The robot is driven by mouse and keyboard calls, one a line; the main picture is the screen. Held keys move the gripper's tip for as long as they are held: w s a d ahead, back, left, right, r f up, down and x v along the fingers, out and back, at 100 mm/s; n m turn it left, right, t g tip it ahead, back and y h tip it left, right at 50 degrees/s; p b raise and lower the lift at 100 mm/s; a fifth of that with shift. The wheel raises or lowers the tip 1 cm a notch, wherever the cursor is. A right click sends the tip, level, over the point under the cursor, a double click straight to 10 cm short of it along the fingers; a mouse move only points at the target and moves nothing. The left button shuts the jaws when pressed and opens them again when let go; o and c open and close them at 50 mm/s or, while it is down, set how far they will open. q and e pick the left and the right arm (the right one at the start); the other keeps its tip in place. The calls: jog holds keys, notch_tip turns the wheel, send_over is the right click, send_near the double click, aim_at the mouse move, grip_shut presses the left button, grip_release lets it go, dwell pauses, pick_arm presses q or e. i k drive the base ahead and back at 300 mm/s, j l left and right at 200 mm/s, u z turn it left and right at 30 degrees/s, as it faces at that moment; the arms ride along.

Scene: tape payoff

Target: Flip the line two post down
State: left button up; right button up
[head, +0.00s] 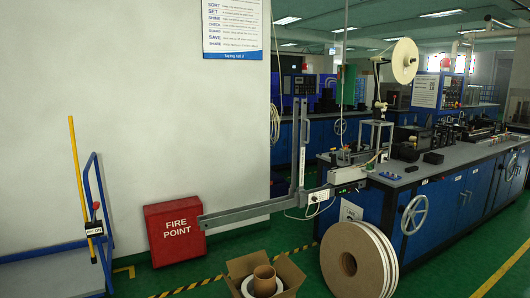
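A grey post (299,140) stands upright near the left end of the long blue bench. A second long grey bar (245,213) lies out nearly level to the left, its free end in front of the red box. Both join near a bracket with a white power strip (320,196) at the bench end. I cannot read a line number on either, so I cannot tell which is the line two post. Neither of my grippers is in view.
A blue bench (440,195) with a handwheel (414,214) runs right. Large white reels (358,262) and an open carton (292,272) stand on the floor before it. A red fire point box (174,230) and a blue-framed trolley (50,256) are left.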

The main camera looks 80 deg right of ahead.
aim_at(304, 114)
jog(key=z, duration=2.95)
jog(key=i+l+z, duration=0.15)
jog(key=i+l, duration=0.15)
jog(key=i, duration=0.15)
jog(key=i+l+z, duration=0.1)
jog(key=i+l, duration=0.15)
jog(key=i, duration=0.2)
jog(key=i+l+z, duration=0.15)
jog(key=i, duration=0.35)
jog(key=i+l+z, duration=0.15)
jog(key=i, duration=0.35)
